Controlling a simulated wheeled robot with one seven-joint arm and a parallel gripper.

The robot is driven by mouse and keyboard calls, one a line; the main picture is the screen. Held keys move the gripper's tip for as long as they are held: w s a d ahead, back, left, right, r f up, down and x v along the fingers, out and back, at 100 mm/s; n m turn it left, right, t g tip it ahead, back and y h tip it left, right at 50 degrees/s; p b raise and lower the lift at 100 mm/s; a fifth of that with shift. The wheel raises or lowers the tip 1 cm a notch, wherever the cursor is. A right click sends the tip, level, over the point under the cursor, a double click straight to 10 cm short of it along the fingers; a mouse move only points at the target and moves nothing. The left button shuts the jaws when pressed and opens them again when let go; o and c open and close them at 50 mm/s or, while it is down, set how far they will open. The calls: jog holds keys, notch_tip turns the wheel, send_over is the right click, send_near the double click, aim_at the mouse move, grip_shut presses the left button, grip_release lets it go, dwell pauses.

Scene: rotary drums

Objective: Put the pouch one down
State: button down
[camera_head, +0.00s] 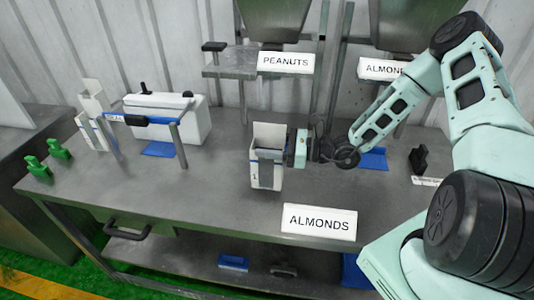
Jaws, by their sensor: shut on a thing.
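The pouch (267,139) is a white, box-like packet with an open top and dark printing low on its front. It stands upright at the middle of the metal table (215,205). My gripper (285,150) reaches in from the right and is shut on the pouch's right side. The pouch's base looks at or very near the table top; I cannot tell whether it touches. The fingertips are partly hidden by the gripper body and the pouch.
A white sealing machine (180,110) with a blue-and-grey bar frame stands at the left. Green clips (58,149) lie at the left edge. An ALMONDS sign (319,222) is at the front and a PEANUTS sign (286,62) at the back. The table left of the pouch is clear.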

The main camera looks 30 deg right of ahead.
jog(key=shift+f, duration=1.65)
jog(key=c, duration=0.5)
grip_release()
jog(key=shift+f, duration=0.15)
